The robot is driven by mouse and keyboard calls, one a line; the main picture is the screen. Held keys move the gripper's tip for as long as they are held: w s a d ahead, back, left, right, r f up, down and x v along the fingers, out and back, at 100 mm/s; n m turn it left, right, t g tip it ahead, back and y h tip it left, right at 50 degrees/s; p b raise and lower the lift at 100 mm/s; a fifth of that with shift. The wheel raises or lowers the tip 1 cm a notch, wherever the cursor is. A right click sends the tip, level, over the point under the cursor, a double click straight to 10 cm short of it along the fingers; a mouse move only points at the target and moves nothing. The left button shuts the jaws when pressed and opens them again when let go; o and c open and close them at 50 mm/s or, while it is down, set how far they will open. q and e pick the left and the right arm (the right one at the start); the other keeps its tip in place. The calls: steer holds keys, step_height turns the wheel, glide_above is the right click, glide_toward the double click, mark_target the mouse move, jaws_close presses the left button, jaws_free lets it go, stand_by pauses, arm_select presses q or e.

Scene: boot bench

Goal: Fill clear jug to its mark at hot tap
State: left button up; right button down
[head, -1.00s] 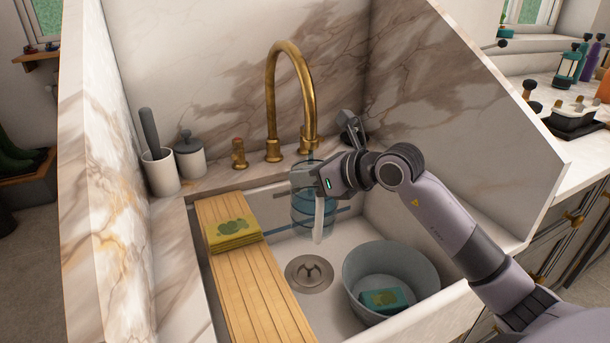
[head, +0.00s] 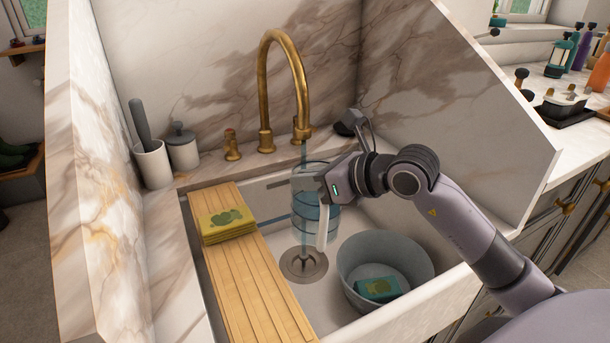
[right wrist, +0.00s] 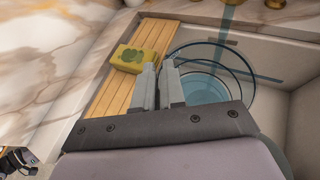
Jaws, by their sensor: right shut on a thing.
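The clear jug (head: 311,180) is over the sink, near the brass spout (head: 303,132), with bluish water in its lower part. My right gripper (head: 325,190) is shut on its pale upright handle (head: 321,228). A thin blue stream (head: 304,152) falls from the spout. It appears to run down the jug's left side towards the drain; I cannot tell whether it enters the jug. In the right wrist view the jug's round rim (right wrist: 250,84) lies beyond the closed fingers (right wrist: 158,86). A brass tap knob (head: 232,146) has a reddish top. I cannot make out the fill mark clearly.
A wooden board (head: 236,268) spans the sink's left side, with yellow-green sponges (head: 227,224) on it. A grey basin (head: 352,262) holding a teal packet (head: 378,289) stands right of the drain (head: 304,265). Pots stand back left. A marble side panel rises at right.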

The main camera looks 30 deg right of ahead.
steer(key=shift+s+r, duration=0.1)
steer(key=shift+s+a+b, duration=0.25)
steer(key=shift+s+b, duration=0.1)
steer(key=shift+s, duration=1.1)
steer(key=shift+s+a+b, duration=0.2)
steer(key=shift+s+b, duration=0.1)
steer(key=shift+s, duration=1.15)
steer(key=shift+r, duration=0.1)
step_height(320, 180, up, 6)
steer(key=p, duration=0.4)
steer(key=shift+w, duration=0.1)
